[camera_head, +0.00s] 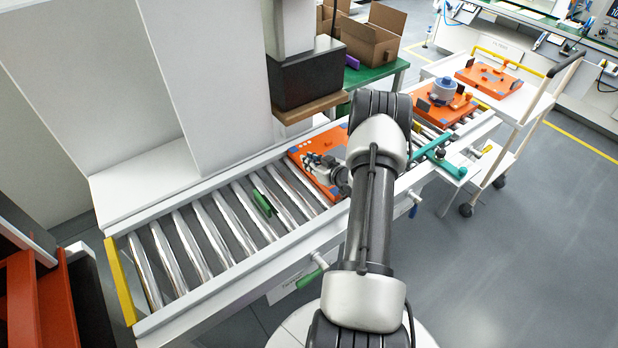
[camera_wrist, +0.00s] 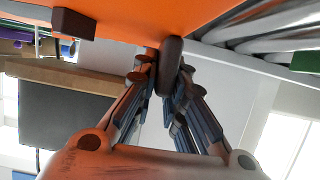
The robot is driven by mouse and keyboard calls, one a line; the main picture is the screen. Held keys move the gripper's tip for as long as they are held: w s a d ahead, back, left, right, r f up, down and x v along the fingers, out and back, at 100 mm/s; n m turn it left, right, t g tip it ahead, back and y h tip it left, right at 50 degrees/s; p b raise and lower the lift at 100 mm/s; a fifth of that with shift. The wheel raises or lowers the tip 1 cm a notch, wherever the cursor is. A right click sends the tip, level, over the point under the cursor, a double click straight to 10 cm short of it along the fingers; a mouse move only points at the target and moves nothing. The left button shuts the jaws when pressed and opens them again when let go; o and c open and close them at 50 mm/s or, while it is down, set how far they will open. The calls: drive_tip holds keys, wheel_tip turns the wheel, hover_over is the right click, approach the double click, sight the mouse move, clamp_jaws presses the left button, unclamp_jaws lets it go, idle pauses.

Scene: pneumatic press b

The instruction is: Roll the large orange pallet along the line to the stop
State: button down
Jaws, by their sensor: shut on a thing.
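The large orange pallet (camera_head: 312,151) lies flat on the roller line, partly hidden behind my arm. My gripper (camera_head: 325,162) reaches down over its top. In the wrist view the pallet's orange underside or face (camera_wrist: 125,18) fills the top edge, and my gripper's fingers (camera_wrist: 166,80) are closed around a dark rounded peg (camera_wrist: 171,62) on it. A green stop piece (camera_head: 263,203) stands up between the rollers to the left of the pallet, with a gap of bare rollers between them.
A yellow bar (camera_head: 120,281) closes the line's left end. Right of my arm, an orange pallet with a grey-blue cylinder (camera_head: 443,90) sits on the line. Another orange pallet (camera_head: 488,79) lies on a white cart. A dark press block (camera_head: 307,77) hangs behind the line.

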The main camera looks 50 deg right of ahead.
sight(341, 153)
drive_tip(key=shift+d+r, duration=0.1)
drive_tip(key=shift+s+d, duration=0.55)
drive_tip(key=shift+d, duration=1.7)
drive_tip(key=shift+s+d, duration=0.5)
drive_tip(key=shift+d, duration=1.75)
drive_tip(key=shift+s+d, duration=0.55)
drive_tip(key=shift+d, duration=1.7)
